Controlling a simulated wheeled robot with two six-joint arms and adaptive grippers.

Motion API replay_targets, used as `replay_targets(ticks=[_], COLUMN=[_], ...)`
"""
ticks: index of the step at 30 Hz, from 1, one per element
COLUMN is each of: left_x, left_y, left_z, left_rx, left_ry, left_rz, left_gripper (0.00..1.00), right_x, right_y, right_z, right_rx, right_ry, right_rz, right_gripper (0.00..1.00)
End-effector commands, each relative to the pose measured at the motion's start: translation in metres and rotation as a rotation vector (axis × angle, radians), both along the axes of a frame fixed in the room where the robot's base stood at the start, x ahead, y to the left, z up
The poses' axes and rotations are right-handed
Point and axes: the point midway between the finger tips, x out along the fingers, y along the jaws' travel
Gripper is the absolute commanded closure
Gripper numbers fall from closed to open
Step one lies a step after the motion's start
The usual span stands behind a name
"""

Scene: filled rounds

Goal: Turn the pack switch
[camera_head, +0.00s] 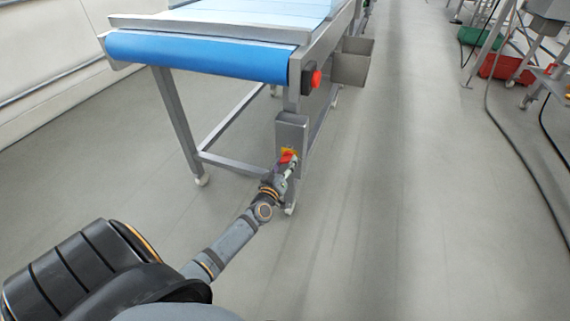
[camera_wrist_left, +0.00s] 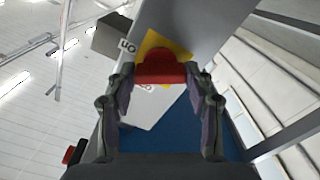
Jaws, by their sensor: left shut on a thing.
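The pack switch (camera_head: 287,157) is a red rotary handle on a yellow plate. It sits on a grey metal box on the front leg of the blue belt conveyor. In the left wrist view the red handle (camera_wrist_left: 160,68) lies between the two fingers of my left gripper (camera_wrist_left: 161,80), with the yellow plate (camera_wrist_left: 172,42) behind it. My left gripper is shut on the handle. Partly hidden lettering shows beside the plate. In the head view my left gripper (camera_head: 288,168) is small against the box. My right gripper is not in view.
The conveyor (camera_head: 200,55) stands ahead, with a red button (camera_head: 316,79) on a dark box near its corner. A grey metal bin (camera_head: 352,66) hangs on its side. A hose, a red crate (camera_head: 503,66) and a green crate (camera_head: 479,37) are farther right.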

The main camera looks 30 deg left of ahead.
Motion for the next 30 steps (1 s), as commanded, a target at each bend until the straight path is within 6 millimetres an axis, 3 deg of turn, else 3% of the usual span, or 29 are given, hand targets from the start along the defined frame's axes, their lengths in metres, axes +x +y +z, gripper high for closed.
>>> replay_targets(ticks=[18, 30], left_x=[-0.0002, -0.0003], left_y=[-0.0001, -0.0001], left_z=[-0.0007, -0.0009], left_rx=[-0.359, -0.487], left_ry=[-0.085, -0.115], left_rz=[0.0, 0.0], left_gripper=[0.79, 0.79], right_x=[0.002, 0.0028], right_y=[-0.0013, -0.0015], right_z=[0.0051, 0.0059], right_rx=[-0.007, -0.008], right_ry=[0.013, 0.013], right_rz=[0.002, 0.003], right_gripper=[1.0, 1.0])
